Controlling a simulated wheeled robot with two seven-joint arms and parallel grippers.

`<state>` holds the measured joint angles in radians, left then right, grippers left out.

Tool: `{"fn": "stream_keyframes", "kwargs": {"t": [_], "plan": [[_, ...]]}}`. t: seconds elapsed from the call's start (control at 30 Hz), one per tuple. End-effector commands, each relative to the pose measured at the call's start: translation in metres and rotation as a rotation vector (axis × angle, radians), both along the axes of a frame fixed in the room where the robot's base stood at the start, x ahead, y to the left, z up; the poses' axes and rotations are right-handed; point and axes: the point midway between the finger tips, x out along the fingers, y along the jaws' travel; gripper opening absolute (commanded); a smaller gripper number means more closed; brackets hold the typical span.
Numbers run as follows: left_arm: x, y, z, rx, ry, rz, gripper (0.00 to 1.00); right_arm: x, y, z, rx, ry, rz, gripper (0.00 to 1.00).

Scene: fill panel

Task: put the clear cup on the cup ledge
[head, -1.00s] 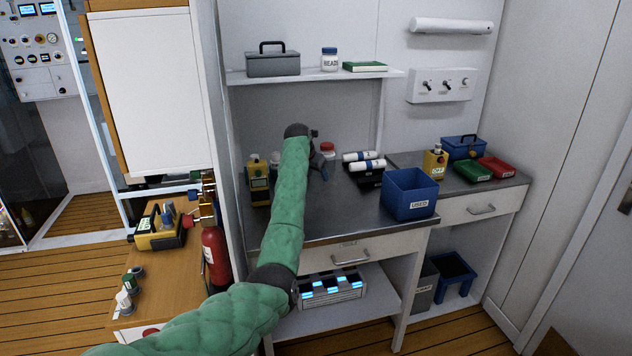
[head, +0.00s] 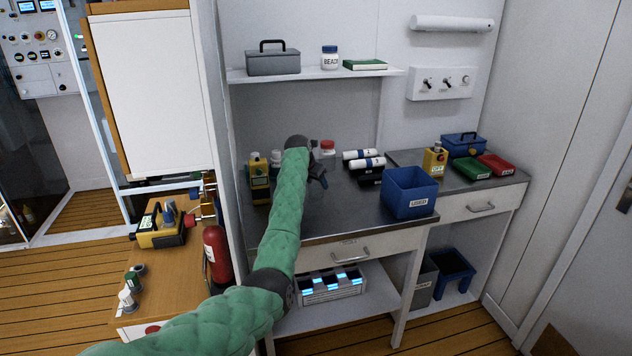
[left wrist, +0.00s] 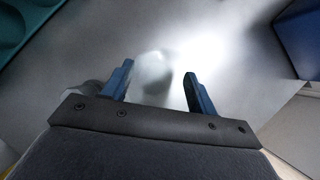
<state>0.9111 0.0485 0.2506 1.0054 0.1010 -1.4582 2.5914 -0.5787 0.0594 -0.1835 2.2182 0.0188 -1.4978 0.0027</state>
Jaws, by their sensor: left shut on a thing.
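My left gripper (head: 318,178) is over the steel worktop (head: 345,215), mostly hidden behind its own green-sleeved arm in the head view. In the left wrist view its two blue fingers (left wrist: 158,78) are shut on a pale, see-through thing, the clear cup (left wrist: 153,72). The cup is blurred against the bright steel, so its tilt and whether it touches the worktop cannot be told. I cannot make out the cup in the head view. No ledge can be told for certain as the cup ledge. My right gripper is not in view.
A yellow device (head: 259,180) stands left of my arm, and a red-lidded jar (head: 327,148) behind. White rolls (head: 366,163) and a blue bin (head: 409,193) stand to the right. A wall shelf (head: 315,73) overhangs the back. The worktop's front middle is clear.

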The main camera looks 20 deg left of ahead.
Motion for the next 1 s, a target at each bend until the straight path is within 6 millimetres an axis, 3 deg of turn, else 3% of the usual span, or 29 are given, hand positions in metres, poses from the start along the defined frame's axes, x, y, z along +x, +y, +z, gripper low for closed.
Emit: {"fn": "stream_keyframes", "kwargs": {"t": [0.03, 0.07, 0.17, 0.57, 0.7, 0.8, 1.0], "plan": [[0.0, 0.0, 0.0, 0.0, 0.0, 0.0, 0.35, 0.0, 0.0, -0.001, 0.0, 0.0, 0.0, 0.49], [0.0, 0.0, 0.0, 0.0, 0.0, 0.0, 0.62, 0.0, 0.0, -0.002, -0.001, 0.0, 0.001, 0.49], [0.0, 0.0, 0.0, 0.0, 0.0, 0.0, 0.8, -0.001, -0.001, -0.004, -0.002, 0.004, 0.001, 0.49], [0.0, 0.0, 0.001, 0.0, -0.001, 0.0, 0.8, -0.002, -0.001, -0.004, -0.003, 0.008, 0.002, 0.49], [-0.008, 0.003, 0.018, 0.0, -0.003, 0.0, 0.8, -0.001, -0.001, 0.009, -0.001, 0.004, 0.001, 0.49], [-0.018, 0.006, 0.034, 0.0, -0.003, 0.0, 0.8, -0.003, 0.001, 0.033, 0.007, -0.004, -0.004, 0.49], [-0.036, 0.012, 0.069, 0.0, -0.003, 0.0, 0.8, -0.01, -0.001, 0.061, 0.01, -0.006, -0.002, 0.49]]}}
